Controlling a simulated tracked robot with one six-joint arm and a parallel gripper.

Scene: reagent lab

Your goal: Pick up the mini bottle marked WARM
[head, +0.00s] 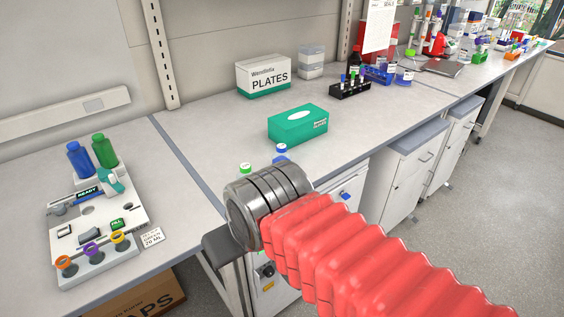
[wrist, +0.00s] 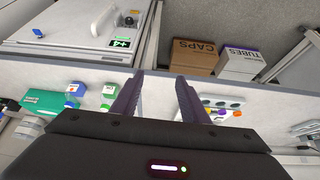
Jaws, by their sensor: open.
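Two mini bottles stand on the bench just behind my wrist in the head view, a green-capped bottle (head: 246,170) and a blue-capped bottle (head: 281,152), both partly hidden by my arm. In the wrist view, the green-capped bottle (wrist: 107,93) and the blue-capped bottle (wrist: 74,90) are left of my fingers. I cannot read WARM on either. My gripper (wrist: 158,78) is open, with nothing between its two dark fingers.
A green tissue box (head: 298,125) and a PLATES box (head: 263,76) stand behind the bottles. A capping station (head: 95,215) with a blue and a green bottle is at the left. Cardboard boxes (wrist: 195,57) sit below the bench.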

